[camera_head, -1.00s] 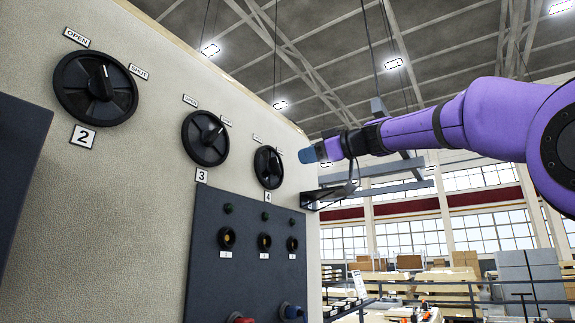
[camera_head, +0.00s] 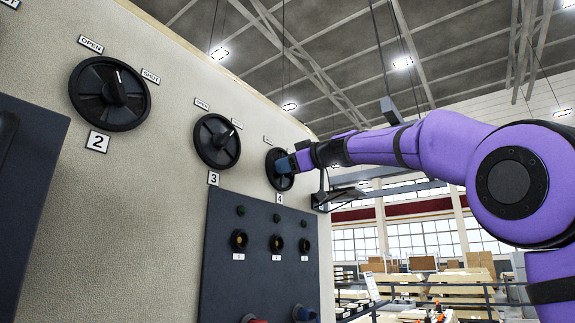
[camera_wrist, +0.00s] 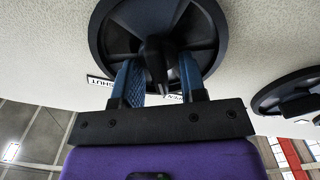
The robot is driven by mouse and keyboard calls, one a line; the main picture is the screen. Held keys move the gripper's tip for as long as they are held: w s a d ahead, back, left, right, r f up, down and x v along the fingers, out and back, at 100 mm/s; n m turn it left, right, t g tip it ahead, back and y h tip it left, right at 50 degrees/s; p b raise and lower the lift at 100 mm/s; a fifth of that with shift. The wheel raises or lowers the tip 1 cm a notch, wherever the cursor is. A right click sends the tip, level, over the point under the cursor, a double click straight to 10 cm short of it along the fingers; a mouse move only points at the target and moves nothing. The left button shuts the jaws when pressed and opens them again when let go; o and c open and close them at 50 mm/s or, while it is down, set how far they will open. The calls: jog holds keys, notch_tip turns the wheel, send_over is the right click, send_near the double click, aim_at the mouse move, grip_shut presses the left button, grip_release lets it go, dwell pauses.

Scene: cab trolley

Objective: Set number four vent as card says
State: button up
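The number four vent (camera_head: 280,180) is a round black wheel with a raised bar handle, at the right end of the row on the beige panel. Its plate "4" (camera_head: 279,198) is below it. My gripper (camera_head: 288,164) is at this wheel, hiding part of its face. In the wrist view, the vent wheel (camera_wrist: 205,35) fills the top centre. My gripper's blue fingers (camera_wrist: 160,82) stand apart on either side of the black handle (camera_wrist: 157,62), with gaps visible. SHUT (camera_wrist: 101,91) and partly hidden OPEN labels appear upside down. No readable card is in view.
Vent three (camera_head: 217,142) and vent two (camera_head: 110,94) are to the left on the same panel. A dark control board (camera_head: 225,285) with lamps, buttons and red and blue connectors is below. A grey bracket (camera_head: 335,197) sticks out just right of vent four.

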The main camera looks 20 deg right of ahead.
jog(key=shift+c, duration=0.4)
grip_shut()
jog(key=shift+m, duration=0.3)
jog(key=m, duration=0.5)
jog(key=shift+w+d+r+m, duration=0.1)
jog(key=shift+w+d+m, duration=0.1)
jog(key=shift+m, duration=0.1)
jog(key=m, duration=0.5)
jog(key=shift+w+d+m, duration=0.1)
jog(key=shift+d+m, duration=0.1)
jog(key=shift+m, duration=0.2)
